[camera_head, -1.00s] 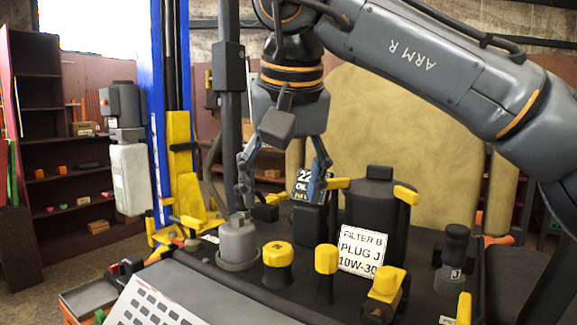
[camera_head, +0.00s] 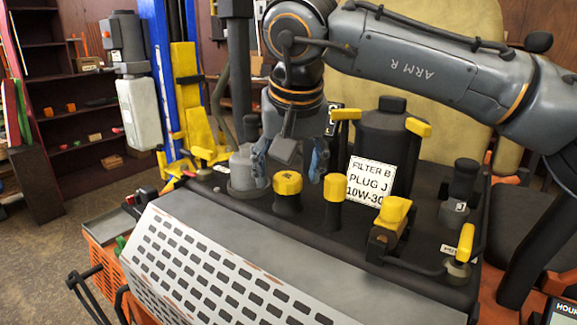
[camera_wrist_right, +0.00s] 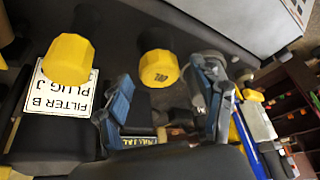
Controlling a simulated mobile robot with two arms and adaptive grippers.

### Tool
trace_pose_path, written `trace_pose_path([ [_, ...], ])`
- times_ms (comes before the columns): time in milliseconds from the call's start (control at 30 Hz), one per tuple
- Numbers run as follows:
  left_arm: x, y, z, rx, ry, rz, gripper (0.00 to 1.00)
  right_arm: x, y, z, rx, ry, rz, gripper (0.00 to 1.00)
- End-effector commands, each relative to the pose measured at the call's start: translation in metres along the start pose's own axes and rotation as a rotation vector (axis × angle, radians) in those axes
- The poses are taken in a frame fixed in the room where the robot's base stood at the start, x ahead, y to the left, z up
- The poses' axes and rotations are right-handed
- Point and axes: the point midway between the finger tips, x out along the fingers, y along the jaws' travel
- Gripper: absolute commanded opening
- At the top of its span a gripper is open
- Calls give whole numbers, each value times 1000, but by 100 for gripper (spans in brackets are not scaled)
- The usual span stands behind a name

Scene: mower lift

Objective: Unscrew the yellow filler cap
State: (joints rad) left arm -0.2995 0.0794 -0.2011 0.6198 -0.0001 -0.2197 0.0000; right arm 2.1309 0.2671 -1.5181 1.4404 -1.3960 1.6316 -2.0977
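The yellow filler cap (camera_head: 287,183) stands upright on a dark neck on the machine's black deck. In the right wrist view the yellow filler cap (camera_wrist_right: 159,68) shows a dark mark on its top. My right gripper (camera_head: 290,166) points down just behind and above the cap, with its blue fingers spread to either side. In the wrist view my right gripper (camera_wrist_right: 167,100) is open, and the cap lies ahead of the gap between the fingers. I see no contact with the cap. My left gripper is not in view.
A second, slimmer yellow cap (camera_head: 333,187) stands close on the right. A grey fitting (camera_head: 242,175) stands close on the left. A label card (camera_head: 369,182), a black filter housing (camera_head: 384,140) and a yellow-handled part (camera_head: 393,215) are further right. A slotted grey panel (camera_head: 215,265) lies in front.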

Motion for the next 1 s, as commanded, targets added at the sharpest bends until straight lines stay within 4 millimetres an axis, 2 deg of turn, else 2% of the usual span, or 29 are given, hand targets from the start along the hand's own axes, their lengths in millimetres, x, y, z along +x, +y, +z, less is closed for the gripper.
trace_pose_path([
  [33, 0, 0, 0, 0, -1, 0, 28, 0, 0, 0, 0, 0, 0, 56],
  [200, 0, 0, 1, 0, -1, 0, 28, 0, 0, 0, 0, 0, 0, 21],
  [267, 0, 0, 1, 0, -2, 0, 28, 0, 0, 0, 0, 0, 0, 11],
  [300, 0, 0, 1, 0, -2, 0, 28, 0, 0, 0, 0, 0, 0, 37],
  [433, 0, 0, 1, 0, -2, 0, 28, 0, 0, 0, 0, 0, 0, 10],
  [467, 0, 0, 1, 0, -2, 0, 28, 0, 0, 0, 0, 0, 0, 8],
  [633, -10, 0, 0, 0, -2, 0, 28, -3, 1, -2, -59, -3, -27, 8],
  [1000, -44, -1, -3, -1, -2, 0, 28, -4, 3, -2, -397, -3, -168, 8],
])
